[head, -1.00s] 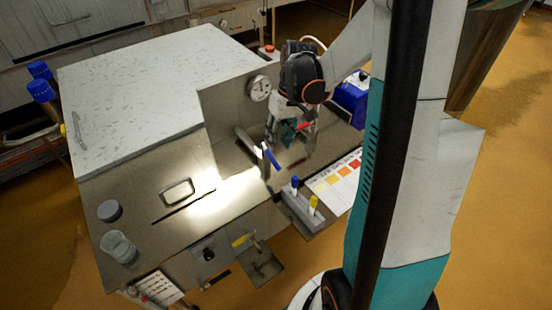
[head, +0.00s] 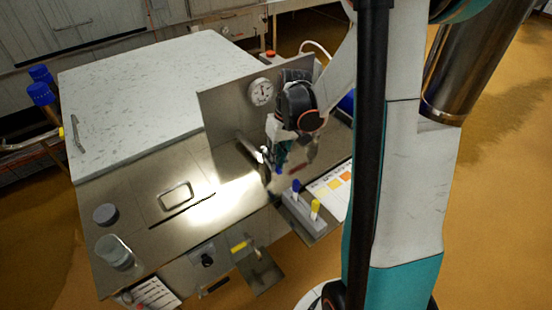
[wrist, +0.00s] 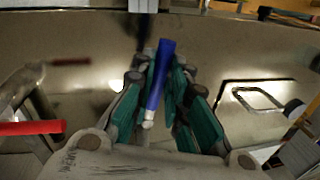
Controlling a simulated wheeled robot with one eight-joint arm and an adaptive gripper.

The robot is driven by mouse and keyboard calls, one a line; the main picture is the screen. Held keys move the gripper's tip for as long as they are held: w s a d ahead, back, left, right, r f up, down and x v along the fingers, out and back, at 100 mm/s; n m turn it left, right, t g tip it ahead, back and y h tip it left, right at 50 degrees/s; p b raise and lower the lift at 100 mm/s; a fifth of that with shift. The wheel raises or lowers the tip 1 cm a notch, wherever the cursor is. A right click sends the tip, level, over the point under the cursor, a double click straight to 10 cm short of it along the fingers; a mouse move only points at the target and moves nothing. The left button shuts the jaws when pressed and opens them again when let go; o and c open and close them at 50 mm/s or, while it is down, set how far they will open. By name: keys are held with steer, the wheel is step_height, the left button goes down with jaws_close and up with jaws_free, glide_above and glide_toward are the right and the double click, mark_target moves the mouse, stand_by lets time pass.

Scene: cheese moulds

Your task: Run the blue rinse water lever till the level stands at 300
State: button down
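The blue lever (wrist: 160,75) shows in the wrist view as a blue grip with a pale end, between my gripper's teal fingers (wrist: 163,62). The fingers stand close on both sides of it; whether they press on it I cannot tell. In the head view my gripper (head: 280,165) points down at the counter's back plate, and the lever is mostly hidden by it. A round white dial (head: 261,92) is on the upright metal plate; its reading is too small to make out. No level mark of 300 is legible.
A grey block (head: 303,213) with blue-topped and yellow-topped pieces stands just in front of my gripper, beside a colour chart (head: 334,186). A glass beaker (head: 114,252) and a grey round lid (head: 106,214) are at the counter's left. A red bar (wrist: 30,128) shows left in the wrist view.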

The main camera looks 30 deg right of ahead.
steer(key=shift+a, duration=0.1)
steer(key=w+a+m+t+h, duration=0.2)
steer(key=w+a+m, duration=0.4)
steer(key=m, duration=1)
steer(key=shift+w+a, duration=0.35)
steer(key=shift+a, duration=0.1)
steer(key=shift+w, duration=0.1)
stand_by(0.5)
steer(key=c, duration=1.6)
jaws_free()
steer(key=shift+o, duration=0.2)
step_height(320, 180, up, 12)
steer(key=s, duration=0.2)
steer(key=shift+s, duration=0.2)
